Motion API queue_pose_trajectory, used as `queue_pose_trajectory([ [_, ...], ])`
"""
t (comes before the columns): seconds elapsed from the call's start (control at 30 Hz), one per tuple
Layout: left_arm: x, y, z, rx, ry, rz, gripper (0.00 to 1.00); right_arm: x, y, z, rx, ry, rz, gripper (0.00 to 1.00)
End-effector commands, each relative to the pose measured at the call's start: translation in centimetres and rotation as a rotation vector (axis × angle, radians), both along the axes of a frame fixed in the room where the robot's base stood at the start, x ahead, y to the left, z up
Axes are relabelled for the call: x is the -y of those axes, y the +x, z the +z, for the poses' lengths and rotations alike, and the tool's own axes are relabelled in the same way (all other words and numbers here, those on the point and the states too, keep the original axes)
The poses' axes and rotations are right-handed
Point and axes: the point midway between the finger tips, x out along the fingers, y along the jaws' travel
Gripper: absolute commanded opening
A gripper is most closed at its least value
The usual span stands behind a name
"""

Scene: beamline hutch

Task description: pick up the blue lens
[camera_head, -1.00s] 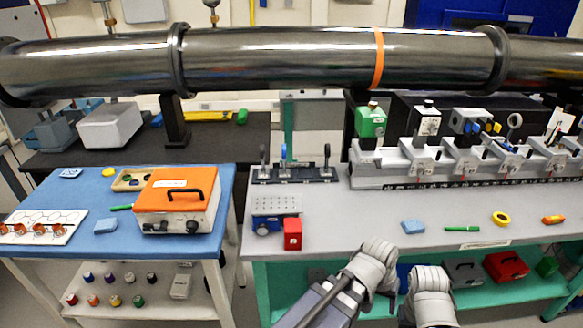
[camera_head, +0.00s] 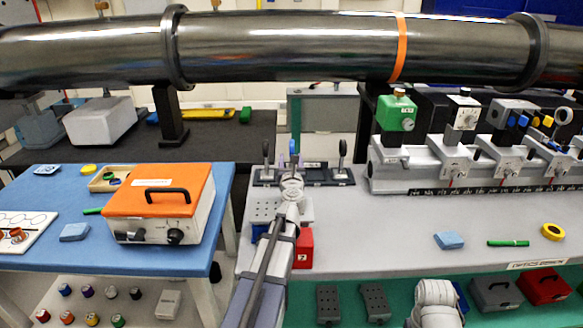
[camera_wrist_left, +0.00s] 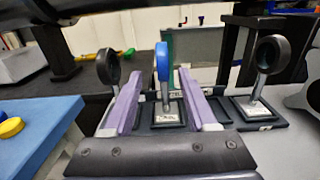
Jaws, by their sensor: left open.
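The blue lens (camera_wrist_left: 162,62) is a blue ring on a short post, upright in the middle slot of a dark holder rack (camera_wrist_left: 221,108). In the head view only its blue top (camera_head: 294,146) shows above my left gripper (camera_head: 288,163). In the left wrist view my left gripper (camera_wrist_left: 158,88) is open, with its purple fingers to the left and right of the lens and pointing toward it. I cannot tell whether a finger touches it. My right gripper is not visible; only a pale part of my right arm shows at the bottom of the head view.
Black ring lenses stand close on the left (camera_wrist_left: 107,67) and right (camera_wrist_left: 270,55) of the blue one. A perforated block (camera_head: 264,211) and a red block (camera_head: 303,249) sit in front of the rack. A large steel pipe (camera_head: 290,45) crosses above.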

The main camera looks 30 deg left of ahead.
Motion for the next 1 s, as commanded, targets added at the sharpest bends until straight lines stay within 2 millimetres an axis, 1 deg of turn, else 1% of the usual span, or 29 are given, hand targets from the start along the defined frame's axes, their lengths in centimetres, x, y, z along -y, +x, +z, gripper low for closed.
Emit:
queue_pose_trajectory([
  [0.13, -0.3, 0.6, 0.1, -0.001, 0.001, -0.001, 0.57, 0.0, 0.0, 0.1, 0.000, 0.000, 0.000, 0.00],
  [0.3, -1.2, 2.2, 0.1, -0.002, 0.003, -0.002, 0.57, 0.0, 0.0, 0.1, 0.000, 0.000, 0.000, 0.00],
  [0.47, -1.3, 2.4, 0.2, -0.002, 0.003, -0.003, 0.57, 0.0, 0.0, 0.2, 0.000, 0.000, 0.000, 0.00],
  [0.57, -1.5, 2.9, 0.4, -0.002, 0.003, -0.003, 0.57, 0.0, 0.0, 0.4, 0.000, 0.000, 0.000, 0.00],
  [0.77, -2.8, 5.3, 1.2, -0.002, 0.003, -0.002, 0.57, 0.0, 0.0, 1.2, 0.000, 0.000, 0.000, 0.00],
  [0.83, -3.4, 6.2, 1.0, -0.002, 0.003, -0.002, 0.57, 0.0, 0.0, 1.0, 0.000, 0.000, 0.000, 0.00],
  [0.9, -3.7, 6.8, 1.0, -0.003, 0.004, -0.003, 0.57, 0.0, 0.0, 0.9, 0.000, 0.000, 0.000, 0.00],
  [1.0, -3.8, 6.9, 0.9, -0.003, 0.004, -0.004, 0.57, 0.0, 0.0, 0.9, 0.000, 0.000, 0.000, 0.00],
])
